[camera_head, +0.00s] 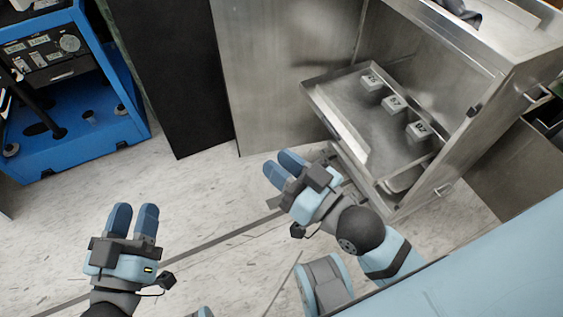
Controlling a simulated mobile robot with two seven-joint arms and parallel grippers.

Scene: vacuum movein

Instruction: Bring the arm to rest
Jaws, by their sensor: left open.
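My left gripper (134,212) is at the lower left above the pale floor, with its two blue fingers pointing up the picture. A narrow gap shows between the fingers, and they hold nothing. My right gripper (277,161) is near the middle, in front of the metal cabinet, with its fingers pointing up and left. Its fingers stand slightly apart with nothing visible between them. Both grippers are apart from the objects around them.
Dark and metal panels (165,75) stand at the back. A blue equipment frame (98,140) is at the upper left. Floor (205,205) between my grippers is clear.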

